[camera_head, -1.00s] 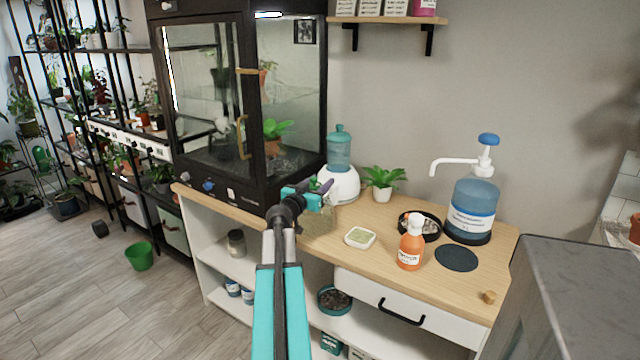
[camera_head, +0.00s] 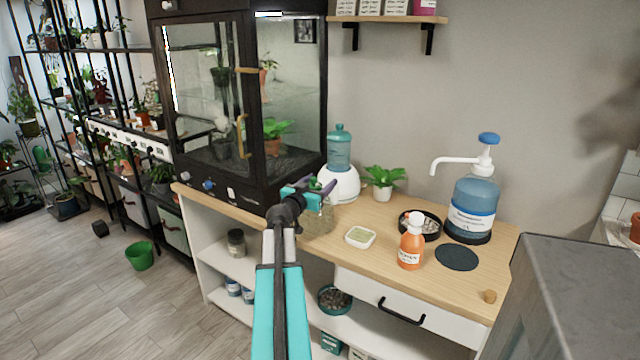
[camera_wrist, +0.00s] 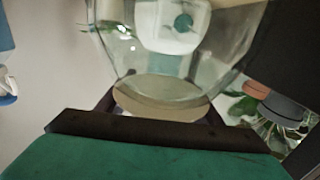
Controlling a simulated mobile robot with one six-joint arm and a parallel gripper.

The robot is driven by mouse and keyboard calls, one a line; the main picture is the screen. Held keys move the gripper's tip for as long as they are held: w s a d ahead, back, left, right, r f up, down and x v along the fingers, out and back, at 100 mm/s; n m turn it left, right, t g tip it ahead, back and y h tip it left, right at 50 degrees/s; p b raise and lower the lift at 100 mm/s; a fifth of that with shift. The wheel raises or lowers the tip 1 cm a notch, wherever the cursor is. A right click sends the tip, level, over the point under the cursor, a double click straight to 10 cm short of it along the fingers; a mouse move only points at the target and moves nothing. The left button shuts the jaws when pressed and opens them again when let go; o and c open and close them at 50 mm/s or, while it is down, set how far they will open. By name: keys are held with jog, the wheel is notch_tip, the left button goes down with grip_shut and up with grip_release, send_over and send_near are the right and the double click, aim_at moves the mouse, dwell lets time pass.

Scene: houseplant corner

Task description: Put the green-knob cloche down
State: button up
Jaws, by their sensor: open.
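The clear glass cloche (camera_head: 318,223) shows at the counter's front left, directly below and beside my gripper (camera_head: 319,190). In the wrist view the cloche's glass (camera_wrist: 118,45) fills the upper middle, with a round tan surface at its near end, close to my gripper (camera_wrist: 160,112). My gripper is open, with its jaws around or very close to the near end of the cloche. The green knob cannot be made out; my gripper may hide it. I cannot tell whether the cloche's rim touches the counter (camera_head: 385,262).
A white humidifier (camera_head: 342,183) with a teal tank stands just behind the cloche. A white dish (camera_head: 360,238), an orange bottle (camera_head: 411,250) and a blue pump jug (camera_head: 472,208) stand to the right. The black glass cabinet (camera_head: 262,190) is close on the left.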

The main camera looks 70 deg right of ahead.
jog(key=shift+r, duration=0.15)
jog(key=w+a+b, duration=0.1)
jog(key=a, duration=1.1)
jog(key=shift+w, duration=0.4)
dwell(0.5)
